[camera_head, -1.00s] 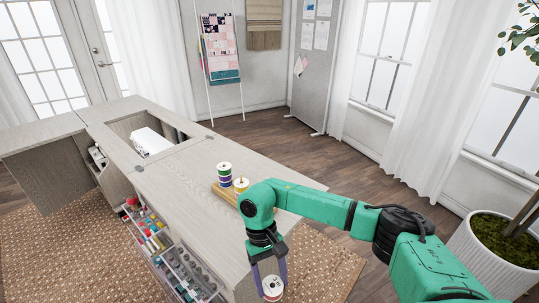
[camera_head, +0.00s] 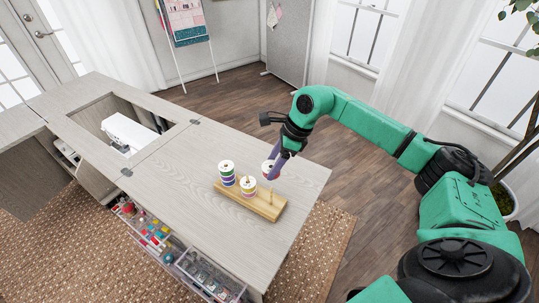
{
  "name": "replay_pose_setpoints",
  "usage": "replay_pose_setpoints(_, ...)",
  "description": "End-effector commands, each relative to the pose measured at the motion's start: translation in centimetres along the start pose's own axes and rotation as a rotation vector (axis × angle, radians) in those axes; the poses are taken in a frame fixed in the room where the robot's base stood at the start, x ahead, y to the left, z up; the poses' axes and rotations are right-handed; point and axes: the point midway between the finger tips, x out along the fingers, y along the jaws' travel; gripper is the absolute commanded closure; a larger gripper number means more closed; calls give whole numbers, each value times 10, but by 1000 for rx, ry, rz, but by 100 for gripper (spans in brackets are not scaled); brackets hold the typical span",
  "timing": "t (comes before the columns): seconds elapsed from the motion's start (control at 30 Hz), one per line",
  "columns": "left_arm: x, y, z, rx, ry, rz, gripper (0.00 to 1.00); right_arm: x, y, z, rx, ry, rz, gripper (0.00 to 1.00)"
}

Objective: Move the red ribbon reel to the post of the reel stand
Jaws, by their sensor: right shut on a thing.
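The wooden reel stand (camera_head: 262,210) lies on the cabinet top near its right end. Stacked reels in green, white and purple (camera_head: 227,173) stand on its left part, and a pink and yellow reel stack (camera_head: 248,186) stands beside them. A bare thin post (camera_head: 271,193) rises at the stand's right part. My right gripper (camera_head: 274,169) is shut on the red ribbon reel (camera_head: 267,167), which shows a white top face. It appears above the stand, behind the bare post in the picture; its exact height is unclear. My left gripper is not in view.
The cabinet top (camera_head: 190,188) is clear left of the stand. A white sewing machine (camera_head: 128,133) sits in the recess at the left. An open drawer (camera_head: 205,275) of supplies juts out below the front edge. A potted plant stands at the right.

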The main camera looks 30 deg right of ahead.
Motion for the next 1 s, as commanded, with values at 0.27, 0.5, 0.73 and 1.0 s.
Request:
replay_pose_setpoints(0.27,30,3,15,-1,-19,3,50,40,1,-16,-3,1,3,88)
replay_pose_setpoints(0.5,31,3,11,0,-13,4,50,43,1,-18,-4,1,3,88)
replay_pose_setpoints(0.73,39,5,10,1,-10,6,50,51,1,-21,-4,1,3,88)
replay_pose_setpoints(1.0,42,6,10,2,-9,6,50,54,1,-22,-4,1,3,88)
